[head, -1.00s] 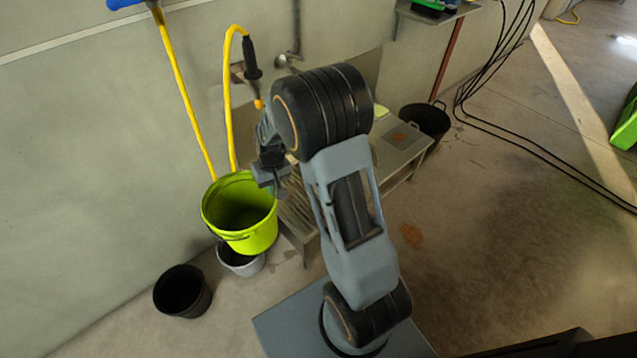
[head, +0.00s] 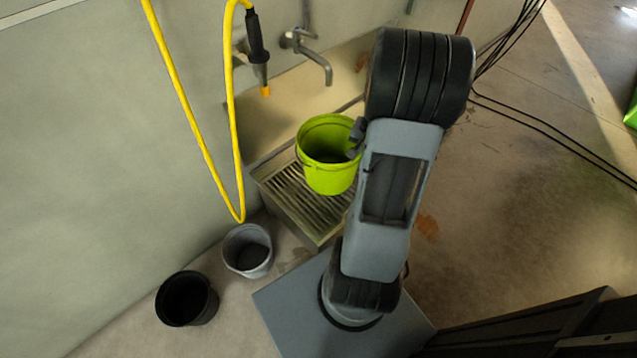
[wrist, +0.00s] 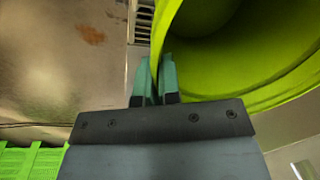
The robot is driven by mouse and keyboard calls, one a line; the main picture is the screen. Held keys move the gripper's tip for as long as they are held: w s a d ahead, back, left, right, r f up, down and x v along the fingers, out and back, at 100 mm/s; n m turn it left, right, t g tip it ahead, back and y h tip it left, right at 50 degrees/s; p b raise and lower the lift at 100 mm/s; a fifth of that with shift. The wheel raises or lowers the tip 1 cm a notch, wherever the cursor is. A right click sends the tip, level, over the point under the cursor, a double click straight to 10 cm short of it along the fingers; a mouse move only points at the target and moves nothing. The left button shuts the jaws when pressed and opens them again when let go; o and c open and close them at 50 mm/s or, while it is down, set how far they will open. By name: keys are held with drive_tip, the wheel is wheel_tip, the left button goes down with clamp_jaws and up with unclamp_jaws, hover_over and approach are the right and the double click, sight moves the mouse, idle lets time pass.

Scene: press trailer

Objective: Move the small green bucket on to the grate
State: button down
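The small green bucket (head: 328,178) is upright over the slatted grate (head: 296,192) in the head view. I cannot tell whether its base touches the slats. My gripper (head: 356,138) is at the bucket's right rim, partly hidden by my arm. In the wrist view my gripper (wrist: 156,80) has its two fingers closed on the wall of the green bucket (wrist: 190,70), one on each side of the rim. A strip of the grate (wrist: 143,22) shows beside the bucket in the wrist view.
A grey bucket (head: 247,252) and a black bucket (head: 187,299) stand on the floor at lower left. A yellow hose (head: 186,125) hangs by the wall. A tap (head: 312,52) juts out behind the green bucket.

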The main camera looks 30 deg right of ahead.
drive_tip(key=s+d+m, duration=0.2)
drive_tip(key=s+d, duration=0.1)
drive_tip(key=s, duration=0.1)
drive_tip(key=shift+m, duration=0.3)
drive_tip(key=w+a+f+b, duration=0.1)
drive_tip(key=w+a+f, duration=0.1)
drive_tip(key=w+f, duration=0.1)
drive_tip(key=w+a+f+b, duration=0.2)
drive_tip(key=w+f, duration=0.1)
drive_tip(key=w+a+f+b, duration=0.1)
drive_tip(key=w+a+f, duration=0.1)
drive_tip(key=w+f, duration=0.1)
drive_tip(key=shift+w+a+f+b, duration=0.2)
drive_tip(key=shift+w+a+b, duration=0.2)
drive_tip(key=shift+w, duration=0.15)
drive_tip(key=shift+w+f, duration=0.2)
drive_tip(key=shift+f, duration=0.1)
drive_tip(key=shift+w+a+f+b, duration=0.1)
drive_tip(key=shift+f+b, duration=0.4)
drive_tip(key=shift+f, duration=0.35)
drive_tip(key=shift+w+a+f+b, duration=0.1)
drive_tip(key=shift+f+b, duration=0.4)
drive_tip(key=shift+f, duration=0.5)
drive_tip(key=c, duration=1.3)
unclamp_jaws()
drive_tip(key=shift+c, duration=0.2)
